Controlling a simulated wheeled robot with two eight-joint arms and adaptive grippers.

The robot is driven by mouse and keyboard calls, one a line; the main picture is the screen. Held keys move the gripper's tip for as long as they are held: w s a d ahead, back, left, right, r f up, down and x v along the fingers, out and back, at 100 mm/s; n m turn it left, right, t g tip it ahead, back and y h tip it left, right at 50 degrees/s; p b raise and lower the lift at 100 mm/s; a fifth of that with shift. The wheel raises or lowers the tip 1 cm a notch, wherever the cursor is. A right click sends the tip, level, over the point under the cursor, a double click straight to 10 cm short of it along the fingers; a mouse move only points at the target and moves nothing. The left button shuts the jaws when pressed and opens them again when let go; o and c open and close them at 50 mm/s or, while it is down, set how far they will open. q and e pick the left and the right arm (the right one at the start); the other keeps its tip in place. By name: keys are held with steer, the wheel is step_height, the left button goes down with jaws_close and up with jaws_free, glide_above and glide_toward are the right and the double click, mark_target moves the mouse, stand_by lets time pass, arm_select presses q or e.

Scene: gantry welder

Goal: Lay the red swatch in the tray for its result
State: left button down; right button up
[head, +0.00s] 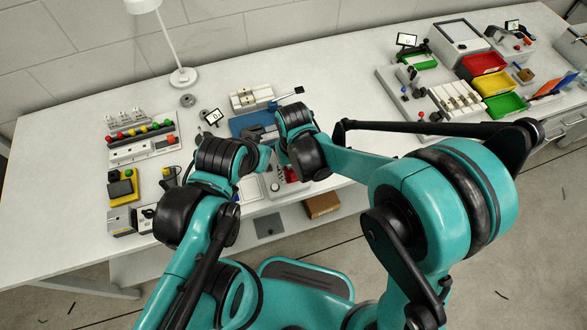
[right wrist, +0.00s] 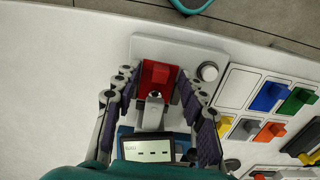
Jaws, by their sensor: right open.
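The red swatch (right wrist: 157,73), a flat red piece with a raised block on it, sits on a white device plate (right wrist: 177,47) in the right wrist view. It also shows in the head view (head: 291,174), just under my right wrist. My right gripper (right wrist: 158,88) is open, with one finger on each side of the swatch; contact cannot be told. A grey sensor head (right wrist: 154,107) stands beside the swatch, above a small display (right wrist: 147,149) with dashes on it. My left gripper is hidden behind its wrist. Red (head: 484,64), yellow (head: 498,82) and green (head: 505,105) trays stand at the right.
A white knob (right wrist: 207,71) is on the device plate. A white board (right wrist: 236,91) beside it holds blue, green, orange and other swatches. Small apparatus crowds the bench's left and back. A lamp (head: 183,77) stands behind. Bench between middle and right is mostly clear.

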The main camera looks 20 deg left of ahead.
jaws_close()
steer(key=shift+s+d+r, duration=0.1)
steer(key=shift+s+d, duration=0.55)
steer(key=shift+s, duration=0.3)
steer(key=shift+s+d+r, duration=0.1)
steer(key=shift+s+d, duration=0.55)
steer(key=shift+s, duration=0.3)
steer(key=shift+s+d, duration=0.65)
steer(key=shift+s, duration=0.3)
step_height(320, 180, up, 6)
steer(key=p, duration=0.5)
steer(key=shift+r, duration=0.25)
